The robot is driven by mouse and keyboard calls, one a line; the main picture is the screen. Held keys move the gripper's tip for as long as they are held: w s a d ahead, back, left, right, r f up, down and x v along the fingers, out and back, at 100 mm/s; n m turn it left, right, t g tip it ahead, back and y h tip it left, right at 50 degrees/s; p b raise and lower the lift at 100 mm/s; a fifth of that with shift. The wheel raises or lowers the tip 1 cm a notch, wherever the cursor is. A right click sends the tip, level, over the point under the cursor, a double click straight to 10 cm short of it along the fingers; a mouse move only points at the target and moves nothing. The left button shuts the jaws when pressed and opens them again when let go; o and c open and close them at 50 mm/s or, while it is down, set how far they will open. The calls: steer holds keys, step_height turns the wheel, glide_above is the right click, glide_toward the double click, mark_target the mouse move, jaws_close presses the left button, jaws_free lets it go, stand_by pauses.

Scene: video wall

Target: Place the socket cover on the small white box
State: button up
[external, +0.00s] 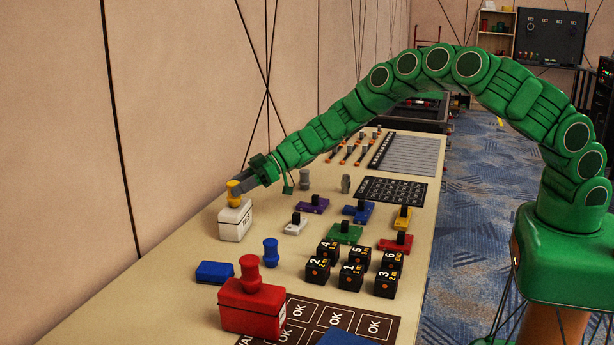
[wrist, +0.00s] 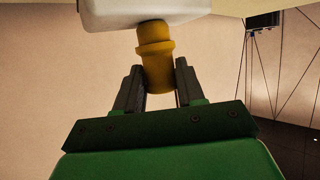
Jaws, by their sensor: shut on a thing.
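My gripper (external: 238,190) is at the far left of the table, shut on a yellow knob-shaped piece (external: 234,200). This piece appears to be the socket cover. In the wrist view the yellow piece (wrist: 157,72) is between the two dark fingers of my gripper (wrist: 157,68). Its end meets the white box (wrist: 140,12) there, with no clear gap. Whether it is seated or only touching cannot be told.
A blue knob-shaped piece (external: 270,252) and a flat blue block (external: 215,272) stand in front of the white box. A red box (external: 250,308) with a red knob is nearer. Several black numbered cubes (external: 351,277) and coloured switches sit to the right. The wall is close on the left.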

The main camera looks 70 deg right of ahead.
steer(key=o, duration=1)
steer(key=shift+v, duration=6.05)
